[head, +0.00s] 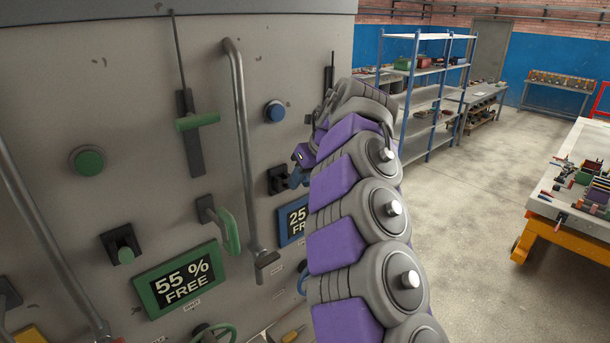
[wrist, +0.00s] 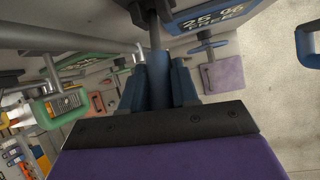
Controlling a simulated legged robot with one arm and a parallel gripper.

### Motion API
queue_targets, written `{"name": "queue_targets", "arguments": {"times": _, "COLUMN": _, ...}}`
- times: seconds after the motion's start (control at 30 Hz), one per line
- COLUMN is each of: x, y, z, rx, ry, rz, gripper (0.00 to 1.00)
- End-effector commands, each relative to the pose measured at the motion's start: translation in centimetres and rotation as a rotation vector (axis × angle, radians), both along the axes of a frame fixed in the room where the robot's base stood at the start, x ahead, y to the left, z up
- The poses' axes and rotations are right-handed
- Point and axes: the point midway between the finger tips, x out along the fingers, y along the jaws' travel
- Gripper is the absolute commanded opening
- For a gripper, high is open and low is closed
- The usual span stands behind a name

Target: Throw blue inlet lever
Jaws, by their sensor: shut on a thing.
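The blue inlet lever (wrist: 157,80) is mostly hidden between my gripper's fingers in the wrist view. Its dark shaft (wrist: 153,30) runs up from the fingers toward the panel. In the head view its dark mount (head: 278,180) sits on the panel, above the blue-framed display, with a bit of blue beside it. My gripper (wrist: 158,92) is shut on the lever. In the head view the gripper (head: 301,172) is at the panel, partly hidden by my purple and grey arm.
A blue display (head: 292,222) reads 25 and is partly covered by my arm. A blue button (head: 275,111), a long metal handle (head: 243,150), a green lever (head: 229,231) and a green display (head: 181,279) are close by. Open floor (head: 465,235) lies right, before a workbench (head: 575,190).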

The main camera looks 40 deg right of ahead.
Motion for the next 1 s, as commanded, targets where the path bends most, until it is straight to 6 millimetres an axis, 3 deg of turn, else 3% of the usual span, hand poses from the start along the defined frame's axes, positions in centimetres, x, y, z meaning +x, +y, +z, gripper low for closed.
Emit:
{"name": "queue_targets", "arguments": {"times": 0.33, "x": 0.1, "y": 0.0, "z": 0.4, "rx": -0.004, "ry": -0.009, "rz": 0.000, "gripper": 0.00}}
{"name": "queue_targets", "arguments": {"times": 0.37, "x": 0.1, "y": 0.0, "z": 0.4, "rx": -0.003, "ry": -0.009, "rz": 0.000, "gripper": 0.31}}
{"name": "queue_targets", "arguments": {"times": 0.57, "x": 0.1, "y": 0.1, "z": 0.3, "rx": -0.002, "ry": -0.006, "rz": 0.001, "gripper": 0.50}}
{"name": "queue_targets", "arguments": {"times": 0.87, "x": -0.1, "y": 0.3, "z": 0.4, "rx": -0.002, "ry": -0.004, "rz": 0.001, "gripper": 0.51}}
{"name": "queue_targets", "arguments": {"times": 1.0, "x": -0.2, "y": 1.4, "z": 1.3, "rx": -0.002, "ry": -0.004, "rz": 0.004, "gripper": 0.51}}
